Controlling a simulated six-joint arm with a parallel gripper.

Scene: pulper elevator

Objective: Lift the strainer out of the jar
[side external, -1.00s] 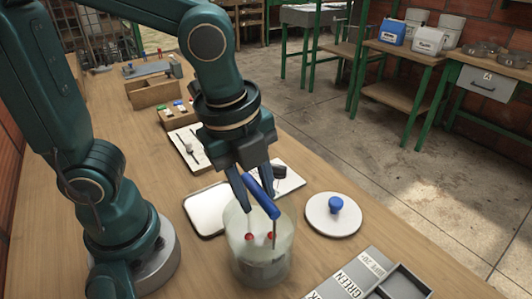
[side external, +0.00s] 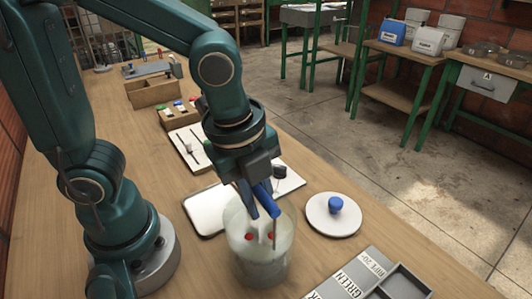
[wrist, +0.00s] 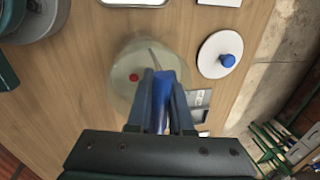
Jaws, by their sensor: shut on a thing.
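The jar (side external: 262,268) is a cloudy, see-through vessel standing on the bench. It also shows in the wrist view (wrist: 122,88). The strainer (side external: 265,201) has a blue handle that stands tilted above the jar's rim, with a thin shaft going down into the jar; its lower end is hard to make out through the wall. In the wrist view the blue handle (wrist: 161,100) lies between the two fingers. My gripper (side external: 257,205) is shut on the handle, above the jar's mouth. Red berries (side external: 248,237) show inside the jar.
A white round lid with a blue knob (side external: 334,214) lies right of the jar. A labelled grey tray (side external: 372,280) is at front right. A white-bottomed tray (side external: 207,211) and a white board (side external: 286,182) lie behind the jar. A wooden box (side external: 153,92) stands farther back.

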